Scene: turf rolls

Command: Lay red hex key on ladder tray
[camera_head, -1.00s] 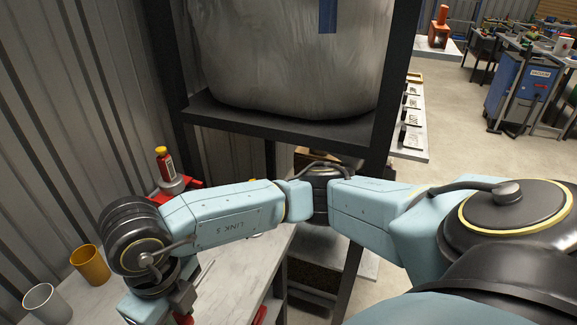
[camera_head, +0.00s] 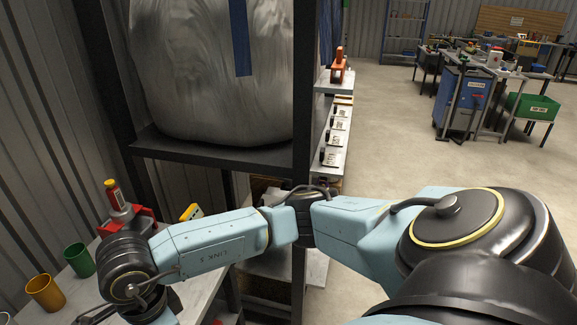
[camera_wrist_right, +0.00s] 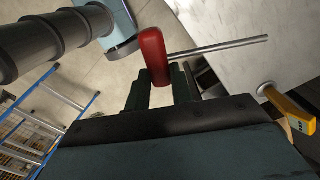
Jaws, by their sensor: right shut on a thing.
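The hex key has a red handle (camera_wrist_right: 153,52) and a straight metal shaft (camera_wrist_right: 222,47) that points right in the right wrist view. My right gripper (camera_wrist_right: 163,88) is shut on the red handle. In the head view the right arm reaches across to the lower left, and I cannot make out the key there. A ladder (camera_wrist_right: 48,120) with blue rails and pale rungs is at the left of the right wrist view, apart from the gripper. I cannot make out a tray on it. My left gripper is in neither view.
A pale bench holds a green cup (camera_head: 79,260), a yellow cup (camera_head: 45,293) and a red clamp-like tool (camera_head: 130,222). A dark rack (camera_head: 215,153) carries a big grey wrapped bundle (camera_head: 210,70). Open floor (camera_head: 375,140) lies to the right. A blue cart (camera_head: 461,100) stands farther back.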

